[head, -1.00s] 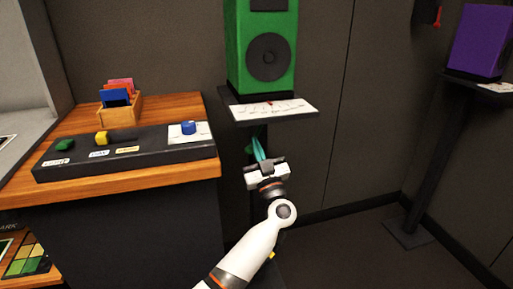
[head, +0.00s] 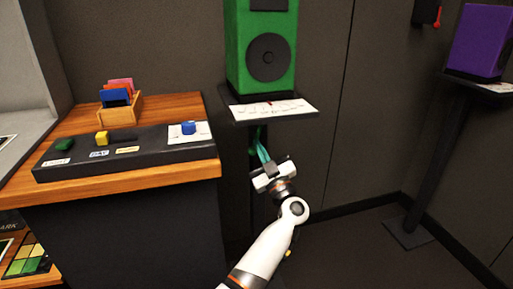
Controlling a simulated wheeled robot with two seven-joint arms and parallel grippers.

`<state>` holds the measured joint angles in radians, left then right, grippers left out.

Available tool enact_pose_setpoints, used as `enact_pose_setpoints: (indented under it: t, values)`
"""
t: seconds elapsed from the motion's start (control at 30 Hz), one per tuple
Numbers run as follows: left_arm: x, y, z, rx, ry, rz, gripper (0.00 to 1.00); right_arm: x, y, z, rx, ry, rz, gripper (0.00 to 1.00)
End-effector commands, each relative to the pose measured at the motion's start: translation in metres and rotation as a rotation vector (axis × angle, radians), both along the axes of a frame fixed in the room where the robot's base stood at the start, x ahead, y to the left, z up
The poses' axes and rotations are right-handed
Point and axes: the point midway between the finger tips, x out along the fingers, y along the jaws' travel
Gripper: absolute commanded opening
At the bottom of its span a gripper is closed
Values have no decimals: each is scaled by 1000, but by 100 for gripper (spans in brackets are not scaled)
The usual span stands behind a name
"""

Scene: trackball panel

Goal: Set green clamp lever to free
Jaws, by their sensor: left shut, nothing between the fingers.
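The green speaker (head: 261,45) stands on a dark shelf with a white marked plate (head: 275,110) along its front edge; the print is too small to read. Just below the shelf, by the dark post, a small dark green bit (head: 252,151) shows, which may be part of the green clamp lever. My left gripper (head: 259,137), with teal fingers, is shut and empty, pointing up under the shelf right beside this bit. I cannot tell whether they touch. The fingers and the shelf hide much of that spot. My right gripper is not in view.
A wooden desk (head: 150,190) on the left carries a black panel (head: 135,170) with green, yellow and blue controls and a wooden card holder (head: 122,110). A purple speaker (head: 481,40) stands on a post at the right. The floor between the posts is clear.

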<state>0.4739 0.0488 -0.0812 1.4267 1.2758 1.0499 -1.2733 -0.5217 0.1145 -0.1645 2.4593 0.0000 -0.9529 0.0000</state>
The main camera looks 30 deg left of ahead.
Motion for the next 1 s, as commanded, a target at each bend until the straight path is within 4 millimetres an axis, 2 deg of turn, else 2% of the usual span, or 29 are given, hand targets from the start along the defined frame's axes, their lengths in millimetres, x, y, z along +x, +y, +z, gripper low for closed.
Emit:
enact_pose_setpoints:
  t: [0.47, 0.57, 1.0]
  values:
    - [14, -12, -7, -238, -273, 0, 0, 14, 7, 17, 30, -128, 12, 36]
    - [16, -14, -7, -276, -318, 0, 0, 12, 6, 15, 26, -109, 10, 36]
    - [21, -17, -8, -269, -313, 0, 0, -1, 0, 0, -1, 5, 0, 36]
